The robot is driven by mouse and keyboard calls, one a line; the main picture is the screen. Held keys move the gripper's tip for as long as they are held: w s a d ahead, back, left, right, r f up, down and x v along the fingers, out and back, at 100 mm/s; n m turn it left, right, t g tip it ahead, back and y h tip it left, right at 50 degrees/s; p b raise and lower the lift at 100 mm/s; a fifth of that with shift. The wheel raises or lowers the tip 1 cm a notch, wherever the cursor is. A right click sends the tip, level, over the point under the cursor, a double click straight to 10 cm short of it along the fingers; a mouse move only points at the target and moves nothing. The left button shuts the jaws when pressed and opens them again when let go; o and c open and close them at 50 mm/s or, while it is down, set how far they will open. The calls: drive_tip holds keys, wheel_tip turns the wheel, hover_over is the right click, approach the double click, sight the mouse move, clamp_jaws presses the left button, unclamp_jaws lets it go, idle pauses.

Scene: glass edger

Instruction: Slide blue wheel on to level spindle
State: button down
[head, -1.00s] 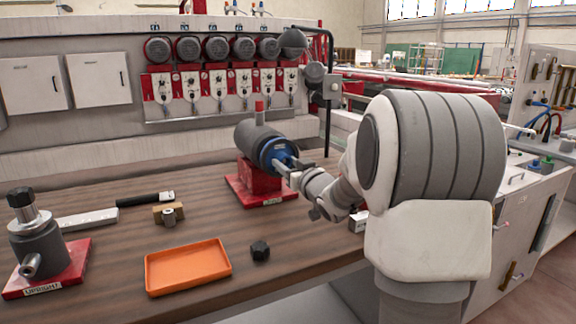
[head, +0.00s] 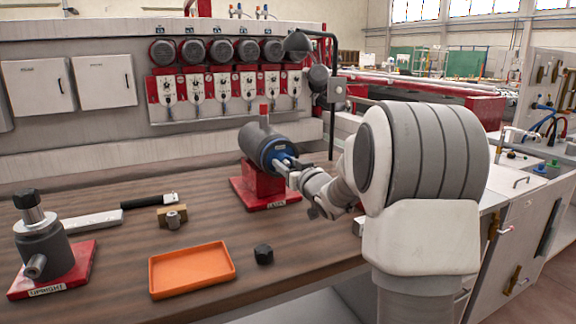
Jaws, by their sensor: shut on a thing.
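The level spindle (head: 256,140) is a grey horizontal motor body on a red base with a label, standing on the wooden bench. The blue wheel (head: 270,152) sits at its front end, facing my arm. My gripper (head: 285,163) is at the wheel's front, its fingers shut on it. The wheel's far side and the spindle shaft are hidden, so I cannot tell how far it sits on the shaft. The upright spindle (head: 42,240) stands at the left on a red base, its black-topped shaft pointing up.
An orange tray (head: 192,270) and a black hex nut (head: 264,254) lie on the front of the bench. A brown block with a metal nut (head: 172,216) and a black-handled tool (head: 150,200) lie behind them. A grey panel with motors (head: 220,75) stands at the back.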

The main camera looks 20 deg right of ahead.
drive_tip(key=shift+w+r, duration=0.1)
drive_tip(key=c, duration=0.8)
unclamp_jaws()
drive_tip(key=shift+w, duration=0.1)
drive_tip(key=shift+c, duration=0.2)
drive_tip(key=o, duration=0.5)
drive_tip(key=shift+o, duration=0.2)
drive_tip(key=s+p, duration=0.2)
drive_tip(key=s, duration=1.5)
drive_tip(key=shift+s+d, duration=0.3)
